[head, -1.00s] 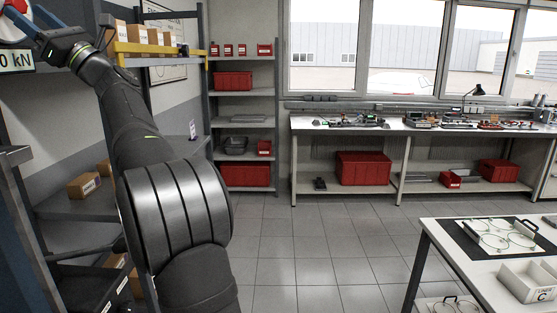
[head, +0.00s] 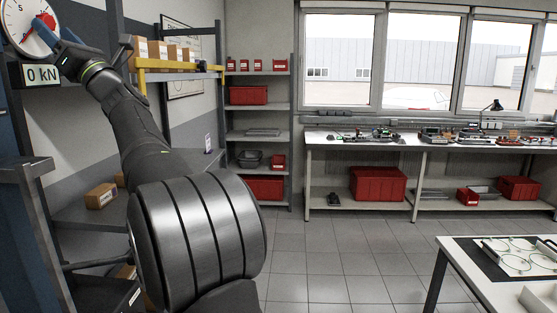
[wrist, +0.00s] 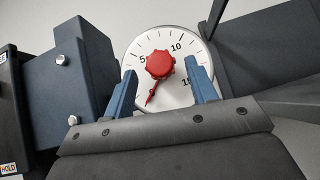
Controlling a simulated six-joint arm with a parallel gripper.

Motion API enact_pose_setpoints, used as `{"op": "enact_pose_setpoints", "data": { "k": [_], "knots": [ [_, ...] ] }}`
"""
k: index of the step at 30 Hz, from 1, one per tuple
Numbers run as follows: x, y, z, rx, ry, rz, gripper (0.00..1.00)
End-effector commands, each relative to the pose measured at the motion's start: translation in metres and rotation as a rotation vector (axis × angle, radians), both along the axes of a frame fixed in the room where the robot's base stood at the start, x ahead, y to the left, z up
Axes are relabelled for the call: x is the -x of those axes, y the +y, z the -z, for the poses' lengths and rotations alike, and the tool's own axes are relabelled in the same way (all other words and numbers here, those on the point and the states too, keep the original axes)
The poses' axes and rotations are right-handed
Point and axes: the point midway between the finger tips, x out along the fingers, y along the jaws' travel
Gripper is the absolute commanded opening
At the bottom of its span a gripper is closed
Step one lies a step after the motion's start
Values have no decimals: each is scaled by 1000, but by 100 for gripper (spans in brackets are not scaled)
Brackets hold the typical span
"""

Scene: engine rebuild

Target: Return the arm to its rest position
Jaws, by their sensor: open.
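My arm reaches up to the left side of the head view, and my gripper (head: 55,36) is beside a round white dial gauge (head: 22,32). In the wrist view my gripper (wrist: 162,82) has its two blue fingers spread apart. The gauge (wrist: 178,98) with a red knob (wrist: 160,65) and a red needle shows between and beyond the fingers. The fingers appear apart from the knob, and nothing is held. A sign reading 0 kN (head: 42,74) is below the gauge in the head view.
A blue-grey press frame (head: 15,180) stands at the far left. A shelf with boxes and a yellow beam (head: 180,66) is close behind my arm. A white table (head: 480,285) with rings and a tray is at lower right. The tiled floor (head: 350,265) between is clear.

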Motion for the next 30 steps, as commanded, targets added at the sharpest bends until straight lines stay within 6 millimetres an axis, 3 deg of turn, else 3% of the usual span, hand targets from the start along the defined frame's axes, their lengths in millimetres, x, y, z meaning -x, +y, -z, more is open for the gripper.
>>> {"op": "enact_pose_setpoints", "data": {
  "k": [21, 30],
  "knots": [
    [8, -79, 78, 0, -1, 2, 52],
    [10, -95, 95, -1, -1, 1, 52]
  ]
}}
